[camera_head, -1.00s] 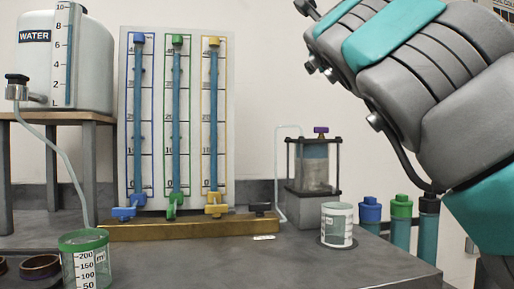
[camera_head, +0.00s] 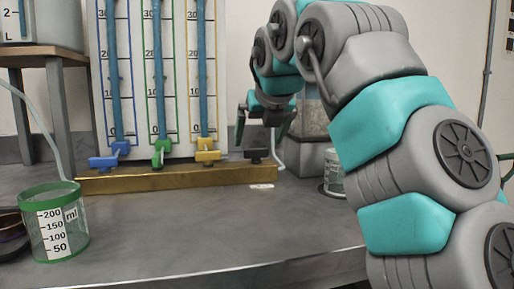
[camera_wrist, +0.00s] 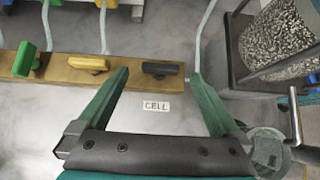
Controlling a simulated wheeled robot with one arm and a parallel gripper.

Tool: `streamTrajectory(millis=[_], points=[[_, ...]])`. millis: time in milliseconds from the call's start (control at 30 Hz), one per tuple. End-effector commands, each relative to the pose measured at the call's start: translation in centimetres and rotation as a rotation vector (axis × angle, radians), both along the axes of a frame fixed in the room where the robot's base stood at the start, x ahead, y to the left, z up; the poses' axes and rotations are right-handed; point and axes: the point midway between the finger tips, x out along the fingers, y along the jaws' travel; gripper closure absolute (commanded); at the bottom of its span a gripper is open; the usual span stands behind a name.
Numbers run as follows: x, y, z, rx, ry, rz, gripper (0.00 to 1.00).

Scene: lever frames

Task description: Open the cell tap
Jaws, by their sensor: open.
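The cell tap is the black tap (camera_head: 256,154) at the right end of the brass bar, beside the white CELL label. In the wrist view the black tap handle (camera_wrist: 160,69) lies lengthwise along the bar, between my fingertips in the picture. My gripper (camera_head: 263,126) is open, pointing down, above the tap in the head view. In the wrist view my gripper (camera_wrist: 160,77) has one finger on each side of the tap, with nothing held. Whether a finger touches the tap I cannot tell.
Yellow (camera_head: 207,156), green (camera_head: 160,152) and blue (camera_head: 104,162) taps stand left along the brass bar (camera_head: 150,180). A framed cell with granular filling (camera_wrist: 275,38) is close on the right. A green-rimmed beaker (camera_head: 55,225) stands front left. The middle counter is clear.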

Motion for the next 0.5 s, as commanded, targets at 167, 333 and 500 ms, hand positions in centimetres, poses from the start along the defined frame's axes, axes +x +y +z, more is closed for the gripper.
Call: streamTrajectory(millis=[167,333,500], points=[[1.8,0.5,-2.0,-0.001,0.002,-0.001,0.0],[2.6,0.7,-2.7,0.0,-0.001,-0.001,0.0],[2.6,0.7,-2.7,0.0,-0.001,-0.001,0.0]])
